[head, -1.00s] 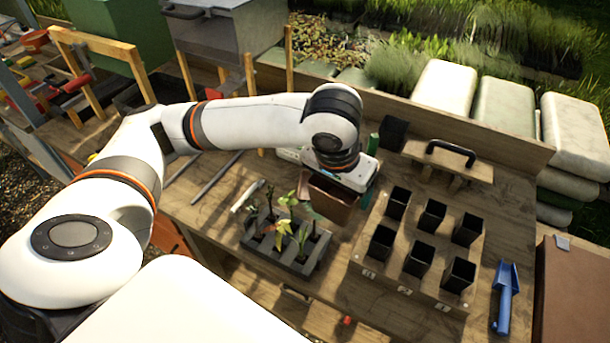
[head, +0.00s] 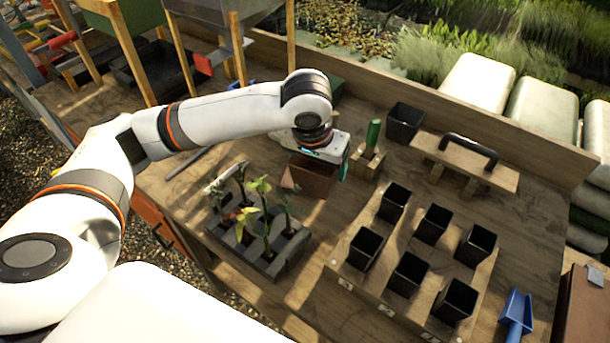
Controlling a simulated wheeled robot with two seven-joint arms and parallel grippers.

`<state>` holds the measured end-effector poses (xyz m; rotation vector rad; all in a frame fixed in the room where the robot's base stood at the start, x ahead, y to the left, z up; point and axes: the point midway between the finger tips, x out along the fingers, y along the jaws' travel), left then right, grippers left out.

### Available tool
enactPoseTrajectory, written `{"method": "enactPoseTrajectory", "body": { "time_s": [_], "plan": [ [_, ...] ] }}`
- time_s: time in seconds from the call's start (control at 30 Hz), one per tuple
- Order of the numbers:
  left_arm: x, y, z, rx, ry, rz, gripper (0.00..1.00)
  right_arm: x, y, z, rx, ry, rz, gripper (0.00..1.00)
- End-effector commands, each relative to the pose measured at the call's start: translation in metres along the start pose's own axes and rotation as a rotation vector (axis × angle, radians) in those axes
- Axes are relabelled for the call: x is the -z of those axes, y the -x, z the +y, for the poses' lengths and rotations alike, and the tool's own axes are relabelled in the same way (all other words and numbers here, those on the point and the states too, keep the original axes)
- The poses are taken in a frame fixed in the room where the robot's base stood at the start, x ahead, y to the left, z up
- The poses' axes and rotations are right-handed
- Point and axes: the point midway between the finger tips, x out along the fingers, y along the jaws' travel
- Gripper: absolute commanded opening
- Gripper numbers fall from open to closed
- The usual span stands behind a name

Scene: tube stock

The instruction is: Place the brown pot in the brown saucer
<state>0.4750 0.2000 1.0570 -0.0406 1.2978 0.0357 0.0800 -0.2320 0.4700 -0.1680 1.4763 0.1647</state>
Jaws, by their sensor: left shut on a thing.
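The brown pot (head: 309,176) is a square terracotta-coloured pot at the middle of the head view, behind the seedling tray. My left gripper (head: 318,156) is above it and shut on it, at its upper part. Its fingers are mostly hidden by the gripper body. I cannot tell whether the pot's base touches the bench. I cannot make out a brown saucer in this view. My right gripper is not in view.
A dark tray of seedlings (head: 262,262) stands in front. A wooden rack with several black pots (head: 408,270) is to the right.

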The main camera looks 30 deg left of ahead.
Motion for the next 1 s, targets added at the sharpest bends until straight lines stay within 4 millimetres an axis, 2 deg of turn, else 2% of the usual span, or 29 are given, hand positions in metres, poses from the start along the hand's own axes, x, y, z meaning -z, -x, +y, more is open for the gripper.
{"method": "enactPoseTrajectory", "body": {
  "time_s": [0.1, 0.2, 0.4, 0.53, 0.73, 1.0],
  "plan": [
    [-0.032, -0.015, 0.018, -0.015, 0.070, -0.001, 0.58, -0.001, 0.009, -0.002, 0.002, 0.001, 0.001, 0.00],
    [-0.055, -0.024, 0.034, -0.031, 0.119, -0.002, 0.58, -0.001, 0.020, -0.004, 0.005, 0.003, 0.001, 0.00],
    [-0.080, -0.032, 0.061, -0.059, 0.182, 0.000, 0.58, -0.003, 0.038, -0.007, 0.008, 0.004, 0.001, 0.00],
    [-0.081, -0.045, 0.067, -0.067, 0.195, 0.003, 0.58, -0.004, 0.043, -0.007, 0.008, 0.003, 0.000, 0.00],
    [-0.071, -0.082, 0.068, -0.067, 0.194, 0.003, 0.58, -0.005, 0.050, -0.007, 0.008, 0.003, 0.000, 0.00],
    [-0.062, -0.111, 0.068, -0.068, 0.194, 0.003, 0.58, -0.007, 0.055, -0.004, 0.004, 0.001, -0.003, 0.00]
  ]
}}
